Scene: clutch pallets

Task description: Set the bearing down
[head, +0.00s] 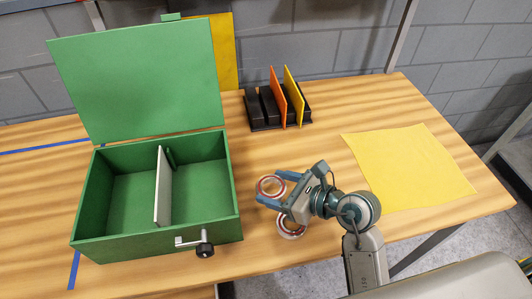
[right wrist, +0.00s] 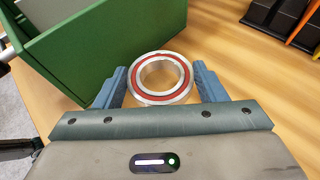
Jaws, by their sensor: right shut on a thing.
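My right gripper (head: 273,189) is over the table, just right of the green box. It is shut on a bearing (head: 260,187), a silver ring with a red inner band. In the right wrist view the bearing (right wrist: 160,98) sits between the two blue fingers, with the green box close beyond it. Its height above the table is hard to tell. A second similar bearing (head: 291,236) shows just below the gripper in the head view, partly hidden by it.
The open green box (head: 150,245) has a pale divider (head: 162,187) and a front latch with a black knob (head: 204,250). A black rack (head: 262,110) holds orange and yellow plates at the back. A yellow cloth (head: 410,165) lies at right. Bare wood lies between.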

